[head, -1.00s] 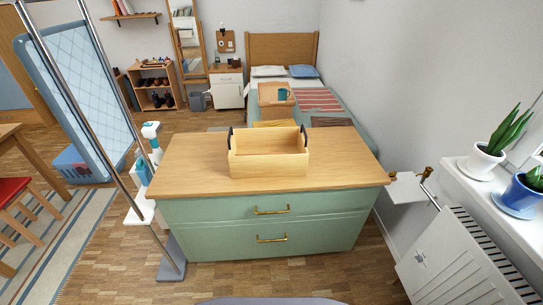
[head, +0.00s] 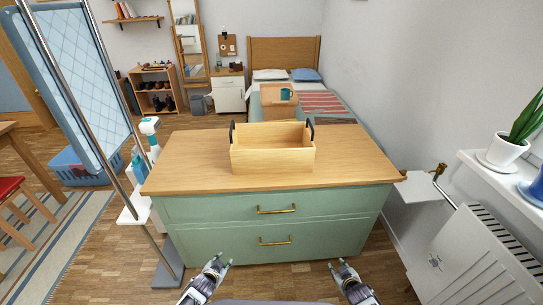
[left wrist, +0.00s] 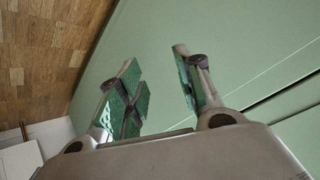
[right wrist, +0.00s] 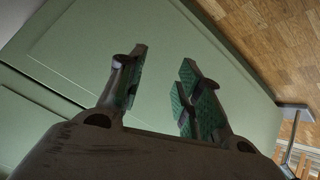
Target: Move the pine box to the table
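The pine box (head: 272,161) is open-topped with a dark handle at each end. It stands upright on the wooden top of the green drawer cabinet (head: 200,215). My left gripper (head: 220,261) is low in front of the cabinet, open and empty; its spread fingers show in the left wrist view (left wrist: 158,90). My right gripper (head: 341,264) is also low in front of the cabinet, open and empty; its parted fingers show in the right wrist view (right wrist: 160,88). Both are apart from the box. A wooden table (head: 14,131) shows partly at the left edge.
A metal-framed screen (head: 75,80) stands left of the cabinet. A radiator (head: 470,255) and small wall shelf (head: 424,188) are at the right. A bed (head: 270,95) with a tray stands behind. A red-seated stool (head: 8,187) is at the left. Both cabinet drawers are closed.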

